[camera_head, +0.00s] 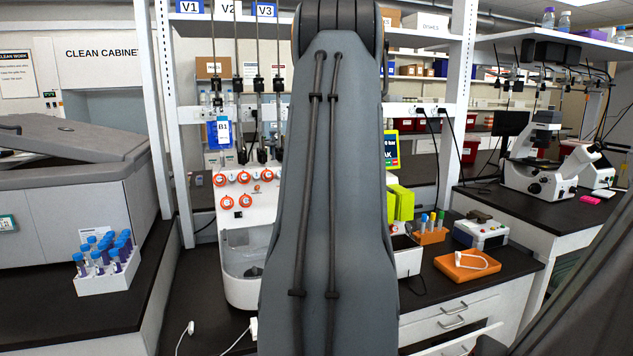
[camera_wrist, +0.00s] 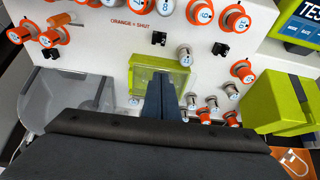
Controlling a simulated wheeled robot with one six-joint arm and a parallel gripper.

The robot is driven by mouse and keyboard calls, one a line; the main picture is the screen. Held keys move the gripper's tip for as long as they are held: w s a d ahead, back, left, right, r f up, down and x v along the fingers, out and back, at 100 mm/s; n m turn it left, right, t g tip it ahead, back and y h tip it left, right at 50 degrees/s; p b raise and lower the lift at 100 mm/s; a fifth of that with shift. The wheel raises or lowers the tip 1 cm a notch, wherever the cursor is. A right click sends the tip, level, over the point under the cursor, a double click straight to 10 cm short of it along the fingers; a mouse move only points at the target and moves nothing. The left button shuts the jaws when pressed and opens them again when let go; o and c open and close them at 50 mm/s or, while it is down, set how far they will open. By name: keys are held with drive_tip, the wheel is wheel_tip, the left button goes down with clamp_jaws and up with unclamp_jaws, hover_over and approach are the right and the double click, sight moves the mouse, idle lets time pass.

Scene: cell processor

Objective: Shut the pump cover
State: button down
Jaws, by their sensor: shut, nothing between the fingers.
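A lime-framed clear panel (camera_wrist: 137,76), which looks like the pump cover, is on the white front of the cell processor (camera_wrist: 115,45) in the wrist view. My gripper (camera_wrist: 160,80) is shut and empty, its fingers in front of the panel's right half. I cannot tell whether they touch it, or how far open the panel stands. In the head view my arm hides the panel and the gripper; the processor (camera_head: 241,207) shows to the left of the arm.
A lime-green box (camera_wrist: 283,103) juts out right of the panel. Orange-ringed knobs (camera_wrist: 198,12) and smaller valves surround the panel. A grey bin (camera_wrist: 72,90) is at lower left. In the head view, a tube rack (camera_head: 430,236) and orange tray (camera_head: 466,265) stand on the right bench.

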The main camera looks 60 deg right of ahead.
wheel_tip(320, 180, up, 11)
drive_tip(key=s+a+p, duration=0.2)
drive_tip(key=shift+s+f, duration=0.15)
drive_tip(key=shift+s, duration=0.15)
